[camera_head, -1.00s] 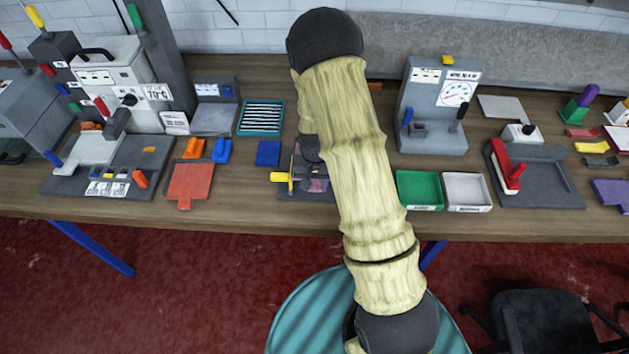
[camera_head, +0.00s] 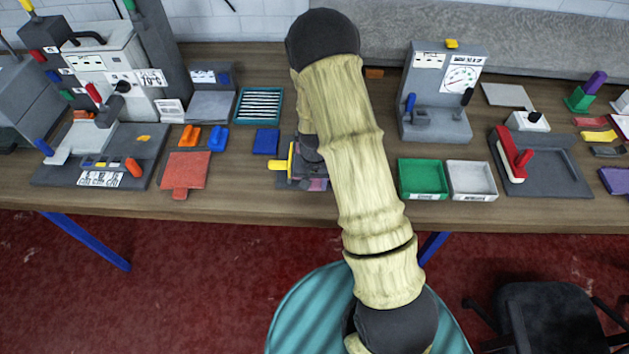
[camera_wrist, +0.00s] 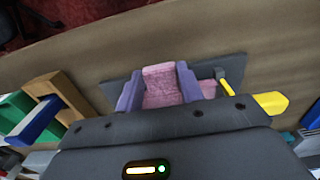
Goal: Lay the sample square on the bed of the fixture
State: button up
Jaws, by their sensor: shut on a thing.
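My gripper (camera_wrist: 158,88) points down with its two grey-purple fingers shut on a pink, woven-looking sample square (camera_wrist: 160,84). Part of the pink also shows to the right of the right finger; I cannot tell if it is the same piece. The square is over the dark grey base plate of the fixture (camera_wrist: 232,68), which has a yellow handle (camera_wrist: 270,103). I cannot tell whether the square touches the bed. In the head view my arm hides most of the fixture; its yellow handle (camera_head: 277,165) shows left of the arm.
A blue block (camera_head: 265,141) and a red-orange board (camera_head: 186,170) lie left of the fixture. A green tray (camera_head: 422,195) and a white tray (camera_head: 471,196) stand to its right. A grey gauge stand (camera_head: 440,90) is behind them. Bare tabletop runs along the front edge.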

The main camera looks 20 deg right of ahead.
jog(key=shift+f+b, duration=0.35)
jog(key=shift+f, duration=0.1)
dwell(0.5)
jog(key=o, duration=1.1)
notch_tip(320, 180, up, 17)
jog(key=shift+s+r+b, duration=0.1)
jog(key=shift+r+b, duration=0.05)
jog(key=shift+b, duration=1)
